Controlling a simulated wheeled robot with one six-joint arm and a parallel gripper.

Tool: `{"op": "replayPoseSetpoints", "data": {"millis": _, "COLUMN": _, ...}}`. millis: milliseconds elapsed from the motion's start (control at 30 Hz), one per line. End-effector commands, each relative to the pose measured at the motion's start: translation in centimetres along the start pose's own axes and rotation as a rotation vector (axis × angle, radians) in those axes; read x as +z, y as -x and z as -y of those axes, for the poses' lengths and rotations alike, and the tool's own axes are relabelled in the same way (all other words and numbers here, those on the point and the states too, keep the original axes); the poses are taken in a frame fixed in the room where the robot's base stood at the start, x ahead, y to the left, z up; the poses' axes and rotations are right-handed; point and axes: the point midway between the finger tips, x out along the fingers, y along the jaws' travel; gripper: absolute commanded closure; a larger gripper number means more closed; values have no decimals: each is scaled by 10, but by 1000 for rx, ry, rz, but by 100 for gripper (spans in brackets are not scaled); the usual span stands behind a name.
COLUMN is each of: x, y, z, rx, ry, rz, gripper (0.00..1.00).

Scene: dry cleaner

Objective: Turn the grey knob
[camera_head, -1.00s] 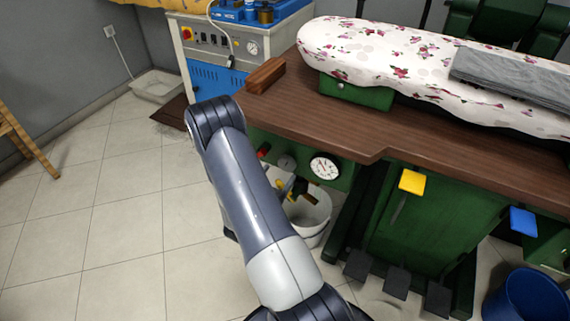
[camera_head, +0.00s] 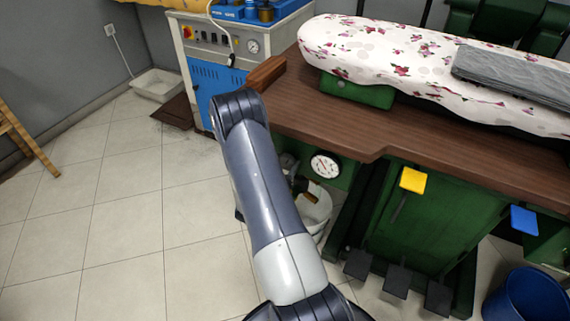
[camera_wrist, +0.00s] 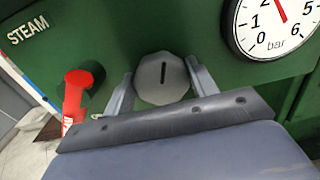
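The grey knob (camera_wrist: 162,78) is a faceted disc on the green panel, with a dark upright slot in its face, slightly tilted. It shows in the middle of the wrist view. My gripper (camera_wrist: 160,68) faces it with one finger at the left and one at the right of the knob. The fingers are spread wide, with their tips close to the knob's sides; whether they touch it I cannot tell. In the head view my arm hides most of the gripper and the knob's area.
A red handle (camera_wrist: 77,92) sticks out left of the knob, close to the left finger. A white pressure gauge (camera_head: 325,165) is to the right. The brown worktop (camera_head: 330,125) overhangs the panel. A white bucket (camera_head: 318,213) stands below, with pedals (camera_head: 398,279) farther right.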

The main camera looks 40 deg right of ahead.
Motion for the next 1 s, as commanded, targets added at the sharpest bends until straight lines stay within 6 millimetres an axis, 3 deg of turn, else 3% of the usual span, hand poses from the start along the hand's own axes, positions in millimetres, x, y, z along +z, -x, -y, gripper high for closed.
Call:
{"op": "replayPoseSetpoints", "data": {"millis": 267, "x": 0, "y": 0, "z": 0, "rx": -1, "ry": 0, "rz": 0, "gripper": 68}}
{"op": "replayPoseSetpoints", "data": {"millis": 633, "x": -3, "y": 0, "z": 1, "rx": -1, "ry": -73, "rz": 2, "gripper": 69}}
{"op": "replayPoseSetpoints", "data": {"millis": 1000, "x": -7, "y": 0, "z": 2, "rx": -1, "ry": -368, "rz": 3, "gripper": 69}}
